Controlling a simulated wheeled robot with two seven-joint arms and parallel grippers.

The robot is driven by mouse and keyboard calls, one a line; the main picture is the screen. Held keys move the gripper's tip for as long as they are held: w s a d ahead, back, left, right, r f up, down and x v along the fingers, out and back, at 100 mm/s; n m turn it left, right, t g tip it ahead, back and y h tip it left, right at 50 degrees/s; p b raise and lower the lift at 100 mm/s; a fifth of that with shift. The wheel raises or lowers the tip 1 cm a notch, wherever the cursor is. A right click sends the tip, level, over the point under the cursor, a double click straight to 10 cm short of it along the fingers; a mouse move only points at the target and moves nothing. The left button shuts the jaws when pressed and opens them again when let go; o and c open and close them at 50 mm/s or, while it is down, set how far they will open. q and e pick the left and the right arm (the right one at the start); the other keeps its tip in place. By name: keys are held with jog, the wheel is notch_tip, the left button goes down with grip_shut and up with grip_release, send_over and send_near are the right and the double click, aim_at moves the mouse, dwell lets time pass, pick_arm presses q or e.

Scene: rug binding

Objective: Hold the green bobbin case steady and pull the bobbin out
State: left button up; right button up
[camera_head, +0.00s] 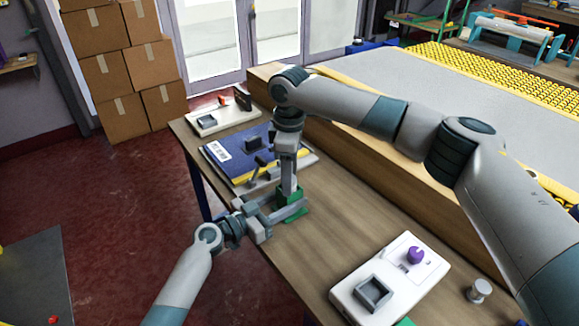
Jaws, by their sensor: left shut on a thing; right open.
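The green bobbin case (296,214) stands on the wooden table near its left edge, partly covered by my grippers. My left gripper (286,211) comes in low from the left and is shut on the bobbin case, with its fingers along the case's sides. My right gripper (288,188) points straight down over the top of the case and is open. The bobbin cannot be made out; the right gripper and the case hide that spot. I cannot tell whether the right fingers touch anything.
A white panel (416,280) with a grey square tray (374,295) and a purple knob (415,255) lies at the front right. A small whitish cylinder (479,291) stands right of it. Wooden table (345,232) is bare between.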

jog(key=shift+f, duration=0.1)
jog(key=shift+c, duration=0.5)
jog(key=c, duration=1.1)
jog(key=shift+o, duration=0.2)
jog(key=shift+r, duration=4.25)
pick_arm(q)
jog(key=o, duration=1.3)
